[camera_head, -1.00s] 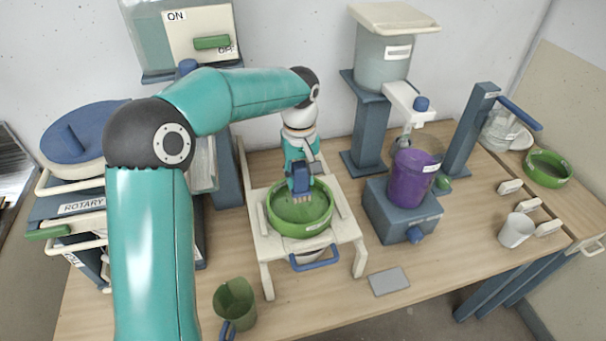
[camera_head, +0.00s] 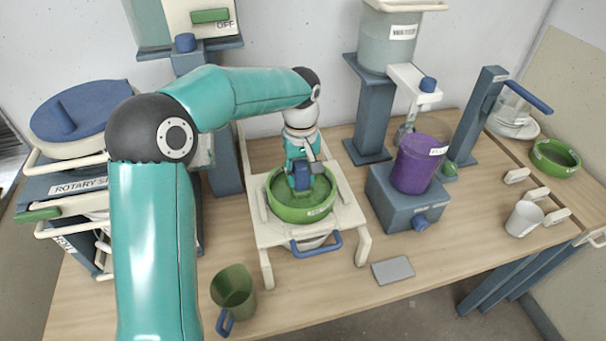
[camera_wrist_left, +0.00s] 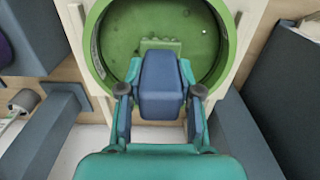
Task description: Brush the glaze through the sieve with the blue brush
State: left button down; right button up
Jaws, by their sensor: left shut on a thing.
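The green sieve (camera_head: 303,210) sits on a cream stand (camera_head: 263,235) in the middle of the table. Its inside shows green in the left wrist view (camera_wrist_left: 205,60). My left gripper (camera_head: 300,166) is over the sieve and shut on the blue brush (camera_head: 301,178), whose block fills the space between the fingers in the left wrist view (camera_wrist_left: 160,85). The brush points down into the sieve. Its lower end is green, and I cannot tell exactly how it meets the mesh. What is under the sieve is mostly hidden. My right gripper is out of view.
A green jug (camera_head: 234,291) stands at the front left. A purple bucket (camera_head: 416,165) sits on a blue-grey base (camera_head: 402,199) to the right. A grey slab (camera_head: 393,270), a white cup (camera_head: 523,218) and a green bowl (camera_head: 555,158) are further right.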

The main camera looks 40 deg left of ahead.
pick_arm(q)
jog(key=shift+f, duration=0.35)
jog(key=shift+s+d+f+b, duration=0.1)
jog(key=shift+f+b, duration=0.1)
jog(key=shift+b, duration=0.15)
dwell(0.3)
jog(key=shift+w+d+r+p, duration=0.1)
jog(key=shift+w+d+p, duration=0.5)
jog(key=shift+w+d, duration=0.1)
jog(key=shift+w+d+p, duration=0.3)
jog(key=shift+w+d, duration=0.15)
jog(key=shift+w, duration=0.15)
jog(key=shift+f, duration=0.2)
